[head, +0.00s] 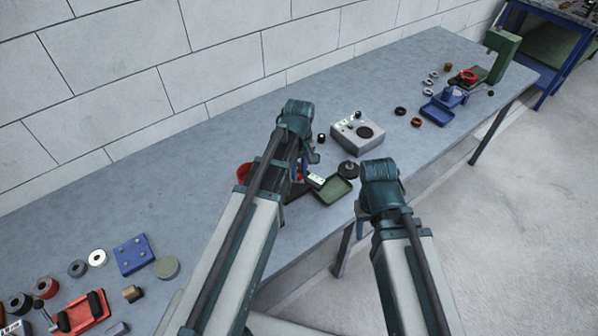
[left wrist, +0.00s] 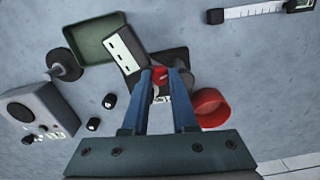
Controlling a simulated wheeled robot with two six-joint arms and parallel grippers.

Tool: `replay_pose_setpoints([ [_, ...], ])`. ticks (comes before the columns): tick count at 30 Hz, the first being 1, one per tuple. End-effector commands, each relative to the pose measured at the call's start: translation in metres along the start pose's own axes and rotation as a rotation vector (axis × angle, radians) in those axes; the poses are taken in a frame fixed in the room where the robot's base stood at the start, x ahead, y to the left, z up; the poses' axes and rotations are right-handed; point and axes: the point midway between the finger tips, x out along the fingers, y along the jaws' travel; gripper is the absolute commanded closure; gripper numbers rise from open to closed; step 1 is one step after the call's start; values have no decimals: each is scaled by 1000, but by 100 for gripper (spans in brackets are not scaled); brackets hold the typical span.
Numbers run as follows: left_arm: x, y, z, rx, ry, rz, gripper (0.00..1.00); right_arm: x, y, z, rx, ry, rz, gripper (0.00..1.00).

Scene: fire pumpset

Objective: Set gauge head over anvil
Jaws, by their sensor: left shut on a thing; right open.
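In the left wrist view, my left gripper (left wrist: 161,74) points down with its blue fingers shut on a small red part (left wrist: 160,79). Beside the fingertips is a dark block with a white marked face (left wrist: 124,48), seemingly the gauge head; it is tilted in the picture. A black base (left wrist: 176,56), perhaps the anvil's stand, lies partly hidden behind the fingers. I cannot tell whether the red part joins either. In the head view, the white-faced block (head: 316,181) shows just right of my left arm. My right gripper (head: 361,217) is open and empty at the bench's front edge.
A green tray (left wrist: 93,50) lies beside the white-faced block. A red cup (left wrist: 209,108) stands close to my left fingers. A grey box with a dark disc (head: 350,144) and a black round knob-like piece (head: 348,170) are nearby. The bench (head: 225,125) behind is clear.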

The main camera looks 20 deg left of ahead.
Motion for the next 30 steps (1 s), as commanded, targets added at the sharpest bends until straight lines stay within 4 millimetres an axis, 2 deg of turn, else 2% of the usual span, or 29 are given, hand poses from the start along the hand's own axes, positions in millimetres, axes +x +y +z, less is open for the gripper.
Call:
replay_pose_setpoints([
  [15, 0, 7, -19, -471, -1, 0, 100, 0, 0, 0, 0, 0, 0, 50],
  [30, 0, 4, -37, -937, -1, 0, 100, 0, 0, 0, 0, 0, 0, 50],
])
